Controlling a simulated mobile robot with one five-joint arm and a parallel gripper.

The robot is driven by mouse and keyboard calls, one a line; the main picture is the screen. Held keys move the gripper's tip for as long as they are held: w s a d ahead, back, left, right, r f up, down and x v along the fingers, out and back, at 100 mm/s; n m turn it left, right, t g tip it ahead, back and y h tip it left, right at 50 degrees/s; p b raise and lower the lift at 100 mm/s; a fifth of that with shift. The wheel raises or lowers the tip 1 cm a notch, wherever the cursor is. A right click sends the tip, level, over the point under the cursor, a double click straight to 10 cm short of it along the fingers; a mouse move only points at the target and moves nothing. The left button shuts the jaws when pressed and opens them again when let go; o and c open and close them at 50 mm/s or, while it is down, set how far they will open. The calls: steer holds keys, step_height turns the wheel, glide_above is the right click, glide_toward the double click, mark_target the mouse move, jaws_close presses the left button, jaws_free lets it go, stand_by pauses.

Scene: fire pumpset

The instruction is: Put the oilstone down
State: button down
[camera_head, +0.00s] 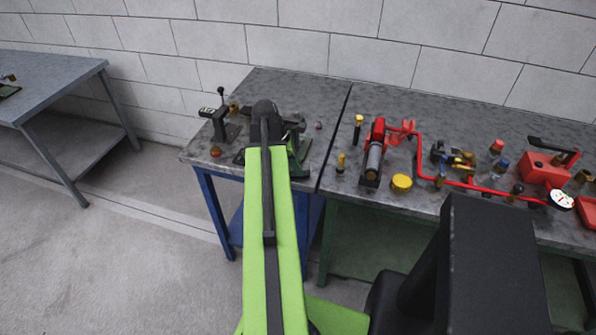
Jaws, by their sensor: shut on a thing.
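My green arm reaches up from the bottom of the head view to the small grey-topped table (215,157) with blue legs. The dark end of my arm, with my gripper (266,112), is over this table. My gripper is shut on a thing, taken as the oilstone. Its fingertips are hidden by the arm, and I cannot make out the oilstone itself. I cannot tell whether it touches the tabletop.
A dark green vise (298,150) stands just right of my arm's end. A black clamp-like tool (220,122) and a small brown knob (215,151) are to the left. The right bench holds a red pump (545,170), red pipe and a yellow cap (401,183).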

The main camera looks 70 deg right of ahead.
steer(key=shift+f+p, duration=0.1)
steer(key=shift+p, duration=0.2)
steer(key=shift+f, duration=0.2)
steer(key=c, duration=1)
jaws_free()
steer(key=p+v, duration=1.1)
steer(key=v, duration=0.1)
steer(key=shift+r, duration=0.25)
